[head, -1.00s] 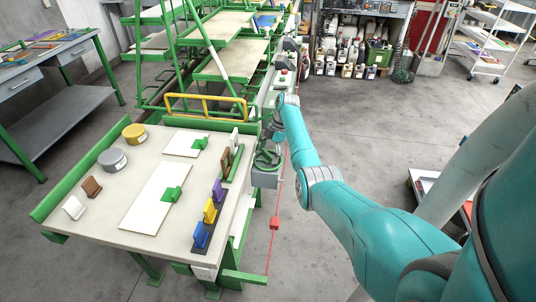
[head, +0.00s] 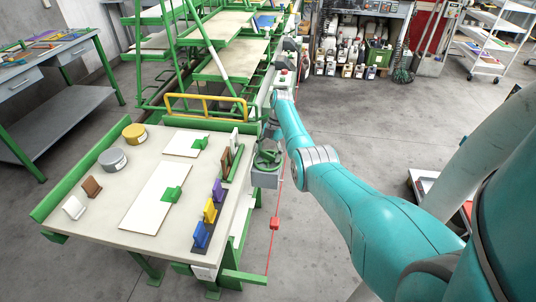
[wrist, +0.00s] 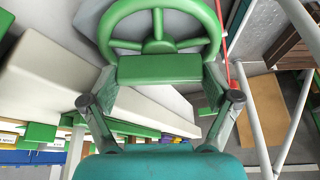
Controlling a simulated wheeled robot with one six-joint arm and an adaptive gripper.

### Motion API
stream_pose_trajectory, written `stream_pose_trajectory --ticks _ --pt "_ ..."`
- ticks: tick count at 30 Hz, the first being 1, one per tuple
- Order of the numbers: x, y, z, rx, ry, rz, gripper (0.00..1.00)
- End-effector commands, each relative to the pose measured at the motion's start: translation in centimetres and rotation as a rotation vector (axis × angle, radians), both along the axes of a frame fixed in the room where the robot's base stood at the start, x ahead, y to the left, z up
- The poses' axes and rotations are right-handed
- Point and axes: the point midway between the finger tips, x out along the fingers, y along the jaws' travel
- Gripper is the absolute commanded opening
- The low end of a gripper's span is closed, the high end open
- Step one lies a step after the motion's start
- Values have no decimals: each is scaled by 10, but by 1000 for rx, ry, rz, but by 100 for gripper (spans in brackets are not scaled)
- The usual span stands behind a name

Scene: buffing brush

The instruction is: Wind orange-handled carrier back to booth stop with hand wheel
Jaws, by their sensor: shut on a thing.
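The green hand wheel (head: 268,159) sits on a grey box at the right side of the bench. In the wrist view its rim and spokes (wrist: 158,28) fill the top. My gripper (wrist: 158,88) is shut on a green block (wrist: 160,68) in front of the wheel; whether the block is fixed to the wheel is unclear. In the head view my gripper is mostly hidden by my arm. A yellow-orange tube handle (head: 206,97) stands across the bench's far end, likely the carrier's handle; the carrier body and booth stop cannot be made out.
The bench (head: 110,205) holds white panels, two round tins, and small coloured blocks. A red cord with a red box (head: 275,223) runs down beside the wheel. Green racks (head: 228,60) stand beyond.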

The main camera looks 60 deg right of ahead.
Motion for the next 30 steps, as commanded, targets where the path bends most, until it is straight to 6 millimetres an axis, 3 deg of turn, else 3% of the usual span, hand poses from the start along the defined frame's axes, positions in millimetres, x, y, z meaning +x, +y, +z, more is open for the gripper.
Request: stream_pose_trajectory --ticks 4,5,6,20,30 --pt "-1 -1 -1 -2 1 -2 53" --pt "-1 -1 -1 -2 1 -2 92" --pt "-1 -1 -1 -1 1 -3 100" --pt "0 -4 7 -2 -1 -3 100" --pt "-1 -27 64 -3 -2 -3 100"
